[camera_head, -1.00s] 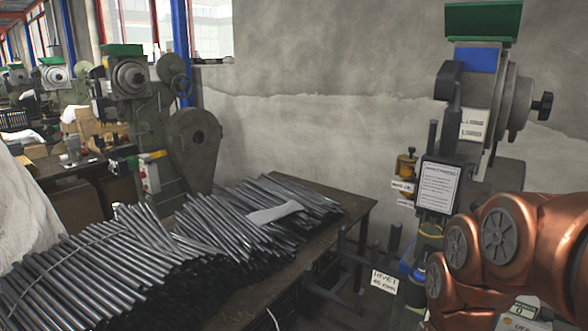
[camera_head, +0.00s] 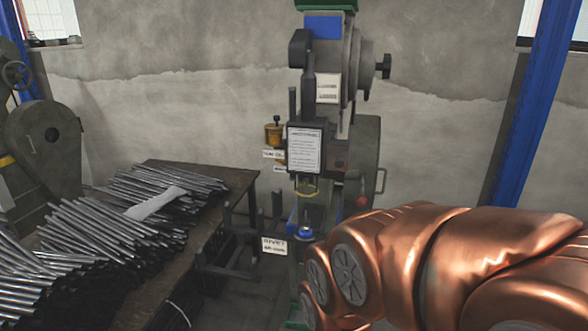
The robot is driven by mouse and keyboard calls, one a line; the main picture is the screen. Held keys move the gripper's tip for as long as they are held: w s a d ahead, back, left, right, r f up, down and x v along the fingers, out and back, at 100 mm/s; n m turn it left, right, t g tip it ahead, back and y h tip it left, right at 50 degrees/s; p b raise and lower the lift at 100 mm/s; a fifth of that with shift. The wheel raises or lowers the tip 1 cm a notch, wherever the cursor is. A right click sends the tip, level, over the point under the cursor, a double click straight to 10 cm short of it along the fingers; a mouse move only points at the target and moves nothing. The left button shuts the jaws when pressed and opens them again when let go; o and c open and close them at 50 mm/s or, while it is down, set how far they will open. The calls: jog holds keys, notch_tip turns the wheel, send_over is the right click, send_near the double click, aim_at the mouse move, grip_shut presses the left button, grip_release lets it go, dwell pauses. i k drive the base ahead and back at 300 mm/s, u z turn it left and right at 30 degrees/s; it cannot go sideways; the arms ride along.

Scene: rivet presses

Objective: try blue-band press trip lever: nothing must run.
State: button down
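The press with a blue band (camera_head: 323,27) near its top stands against the wall at the centre of the head view. A framed sheet (camera_head: 305,149) hangs on its front, and a smaller white label (camera_head: 327,88) sits above it. A red knob (camera_head: 362,201) shows low on its right side, just above my copper arm; I cannot tell whether it belongs to the trip lever. My arm crosses the lower right and hides part of the press base. My gripper is not in view.
A table (camera_head: 226,196) with stacked metal rods (camera_head: 110,215) stands left of the press. A sign (camera_head: 274,246) hangs by the table's right end. Another machine (camera_head: 45,140) is at far left. A blue post (camera_head: 533,105) rises at right.

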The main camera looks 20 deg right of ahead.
aim_at(361, 201)
jog(key=u, duration=3.2)
jog(key=k, duration=1.9)
jog(key=z, duration=1.9)
